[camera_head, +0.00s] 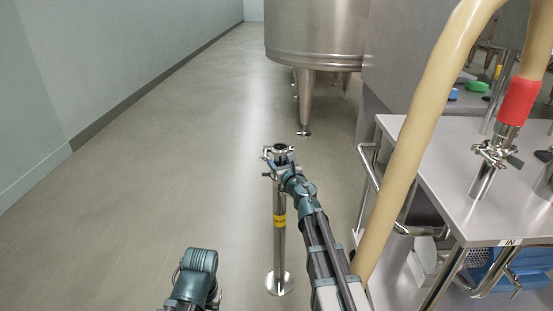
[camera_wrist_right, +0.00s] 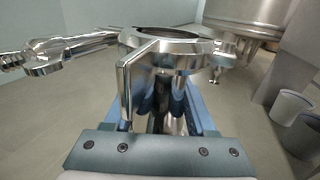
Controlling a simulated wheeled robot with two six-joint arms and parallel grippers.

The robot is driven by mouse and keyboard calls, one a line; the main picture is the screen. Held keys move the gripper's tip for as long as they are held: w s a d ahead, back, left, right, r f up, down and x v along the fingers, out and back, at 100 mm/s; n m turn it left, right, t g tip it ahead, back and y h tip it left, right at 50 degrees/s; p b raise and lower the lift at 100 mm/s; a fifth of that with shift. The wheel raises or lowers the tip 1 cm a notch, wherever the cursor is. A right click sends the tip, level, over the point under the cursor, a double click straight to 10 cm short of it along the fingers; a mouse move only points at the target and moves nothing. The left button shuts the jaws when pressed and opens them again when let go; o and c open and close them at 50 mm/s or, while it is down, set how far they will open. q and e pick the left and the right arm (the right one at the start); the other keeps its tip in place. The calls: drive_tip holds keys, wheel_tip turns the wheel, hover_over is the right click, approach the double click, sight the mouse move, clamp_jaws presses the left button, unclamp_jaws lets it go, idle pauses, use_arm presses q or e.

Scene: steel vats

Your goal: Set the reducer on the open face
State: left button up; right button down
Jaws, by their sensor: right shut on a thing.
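My right gripper (camera_head: 281,157) is at the top of a slim steel post (camera_head: 279,245) with a yellow band and a round floor plate. In the right wrist view, my right gripper (camera_wrist_right: 168,88) is shut on a shiny steel clamp (camera_wrist_right: 185,62). The clamp is a ring with an arm sticking out to the left and a lever hanging in front. A dark round opening shows inside the ring. I cannot tell the reducer or the open face apart from this fitting. My left arm shows at the bottom of the head view; its jaws are out of sight.
A steel trolley (camera_head: 440,190) stands at the right, with a clamped upright pipe (camera_head: 487,172) under a red-cuffed tan hose (camera_head: 424,110). A large steel vat (camera_head: 317,35) on legs stands behind. The floor to the left is clear.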

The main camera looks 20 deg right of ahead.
drive_tip(key=shift+f, duration=0.15)
idle(0.5)
drive_tip(key=shift+c, duration=0.7)
unclamp_jaws()
drive_tip(key=shift+s, duration=0.15)
drive_tip(key=s+d, duration=0.1)
drive_tip(key=s, duration=1.2)
drive_tip(key=shift+s+d, duration=0.15)
drive_tip(key=shift+s, duration=0.1)
